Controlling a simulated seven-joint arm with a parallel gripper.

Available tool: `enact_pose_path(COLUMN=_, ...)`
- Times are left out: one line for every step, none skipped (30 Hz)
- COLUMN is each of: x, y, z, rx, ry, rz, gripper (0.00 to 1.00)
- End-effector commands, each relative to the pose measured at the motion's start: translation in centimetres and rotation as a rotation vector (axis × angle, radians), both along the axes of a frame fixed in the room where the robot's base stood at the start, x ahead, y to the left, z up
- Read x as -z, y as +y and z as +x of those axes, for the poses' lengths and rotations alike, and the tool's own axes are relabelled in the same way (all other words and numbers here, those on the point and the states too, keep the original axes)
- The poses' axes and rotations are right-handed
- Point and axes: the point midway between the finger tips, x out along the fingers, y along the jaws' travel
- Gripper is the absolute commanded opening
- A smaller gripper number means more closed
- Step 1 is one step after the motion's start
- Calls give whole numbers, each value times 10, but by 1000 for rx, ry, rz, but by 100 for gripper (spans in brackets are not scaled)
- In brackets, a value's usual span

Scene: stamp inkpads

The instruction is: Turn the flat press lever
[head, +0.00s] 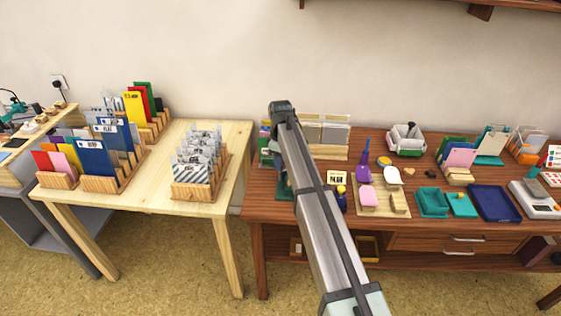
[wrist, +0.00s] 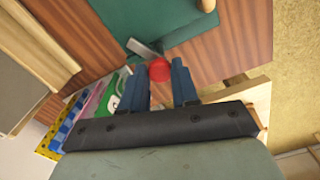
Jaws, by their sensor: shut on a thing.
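In the wrist view, the flat press (wrist: 178,18) is a teal body on the brown wooden table. Its lever is a short grey metal bar (wrist: 142,47) ending in a round red knob (wrist: 160,71). My gripper (wrist: 157,74) has its two blue fingers on either side of the knob and is shut on it. In the head view, a teal part of the press (head: 284,187) shows beside my arm. My arm hides the lever and my gripper there.
The dark wooden table (head: 262,207) holds a card rack (head: 328,152), a wooden tray (head: 371,209) and teal pads to the right. Coloured cards (wrist: 75,120) lie close left of my fingers in the wrist view. A pale table (head: 220,140) with card holders stands left.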

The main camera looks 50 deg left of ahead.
Motion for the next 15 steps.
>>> enact_pose_path(x=0, y=0, z=0, rx=41, ry=0, rz=0, gripper=0)
enact_pose_path(x=0, y=0, z=0, rx=69, ry=0, rz=0, gripper=0)
enact_pose_path(x=0, y=0, z=0, rx=105, ry=0, rz=0, gripper=0)
enact_pose_path(x=0, y=0, z=0, rx=131, ry=0, rz=0, gripper=0)
enact_pose_path(x=0, y=0, z=0, rx=157, ry=0, rz=0, gripper=0)
enact_pose_path(x=0, y=0, z=0, rx=190, ry=0, rz=0, gripper=0)
enact_pose_path(x=0, y=0, z=0, rx=215, ry=0, rz=0, gripper=0)
enact_pose_path(x=0, y=0, z=0, rx=237, ry=0, rz=0, gripper=0)
enact_pose_path(x=0, y=0, z=0, rx=267, ry=0, rz=0, gripper=0)
enact_pose_path(x=0, y=0, z=0, rx=287, ry=0, rz=0, gripper=0)
enact_pose_path(x=0, y=0, z=0, rx=308, ry=0, rz=0, gripper=0)
enact_pose_path(x=0, y=0, z=0, rx=333, ry=0, rz=0, gripper=0)
enact_pose_path(x=0, y=0, z=0, rx=350, ry=0, rz=0, gripper=0)
enact_pose_path(x=0, y=0, z=0, rx=368, ry=0, rz=0, gripper=0)
enact_pose_path(x=0, y=0, z=0, rx=387, ry=0, rz=0, gripper=0)
